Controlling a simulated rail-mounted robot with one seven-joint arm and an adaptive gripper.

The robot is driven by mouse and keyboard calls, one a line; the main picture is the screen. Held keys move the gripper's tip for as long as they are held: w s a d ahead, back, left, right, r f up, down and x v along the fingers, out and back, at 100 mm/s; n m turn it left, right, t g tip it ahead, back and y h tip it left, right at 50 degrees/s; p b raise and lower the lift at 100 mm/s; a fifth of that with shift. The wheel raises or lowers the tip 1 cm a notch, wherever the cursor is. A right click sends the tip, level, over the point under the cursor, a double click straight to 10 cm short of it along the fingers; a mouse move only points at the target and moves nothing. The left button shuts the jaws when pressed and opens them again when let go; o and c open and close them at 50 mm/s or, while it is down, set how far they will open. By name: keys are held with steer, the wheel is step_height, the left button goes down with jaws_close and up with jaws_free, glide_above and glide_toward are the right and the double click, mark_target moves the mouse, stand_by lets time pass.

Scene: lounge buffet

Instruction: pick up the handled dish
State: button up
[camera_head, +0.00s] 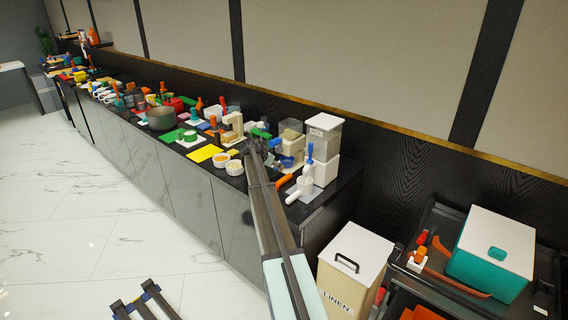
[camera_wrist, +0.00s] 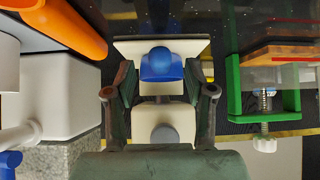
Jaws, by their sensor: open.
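A small white vessel with a stubby handle (camera_head: 299,192) lies near the front right end of the counter in the head view; it may be the handled dish, but I cannot tell for sure. My gripper (camera_wrist: 161,92) is open in the wrist view, with a dark finger on each side. A cream device with a blue rounded knob (camera_wrist: 161,65) shows between and beyond the fingers; I cannot tell if they touch it. In the head view my arm reaches over the counter and its end is hard to make out among the clutter.
A white dispenser (camera_head: 322,150) stands at the counter's right end. An orange tube (camera_wrist: 62,27) and a green clamp (camera_wrist: 262,95) flank the gripper. White bowls (camera_head: 234,167) and a yellow sheet (camera_head: 204,153) lie to the left. A linen bin (camera_head: 352,262) stands below.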

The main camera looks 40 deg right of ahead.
steer(key=shift+x, duration=0.85)
jaws_close()
steer(key=shift+r, duration=0.2)
